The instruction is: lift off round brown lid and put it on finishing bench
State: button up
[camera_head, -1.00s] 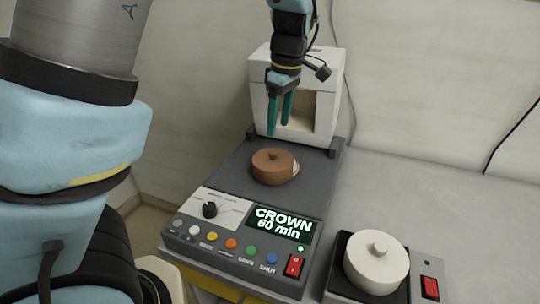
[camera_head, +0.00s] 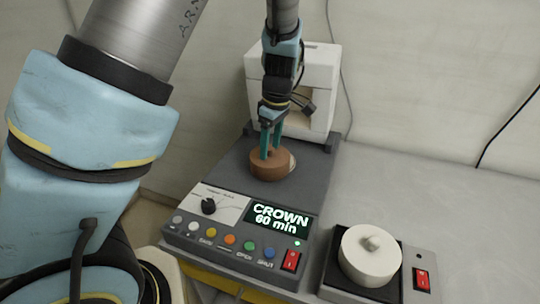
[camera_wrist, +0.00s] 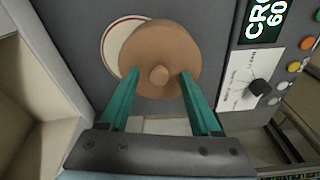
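The round brown lid (camera_head: 270,166) with a small knob sits on the dark grey top of the machine (camera_head: 230,170). It also shows in the wrist view (camera_wrist: 155,50), partly covering a pale disc with a red ring (camera_wrist: 118,45). My gripper (camera_head: 270,150) is directly above the lid, fingers pointing down. In the wrist view my gripper (camera_wrist: 158,78) has its two green fingers spread apart, one on each side of the knob (camera_wrist: 159,75), with gaps between them and the knob. Whether the fingertips touch the lid's top is unclear.
A white housing (camera_head: 318,75) with an opening stands behind the lid, close to my arm. A control panel reading "CROWN 60 min" (camera_head: 280,218) is in front. A white lidded pot (camera_head: 370,256) stands on a small unit at right. The grey bench surface (camera_head: 430,190) is clear.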

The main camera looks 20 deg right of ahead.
grip_shut()
dwell(0.3)
jog(key=shift+r, duration=0.15)
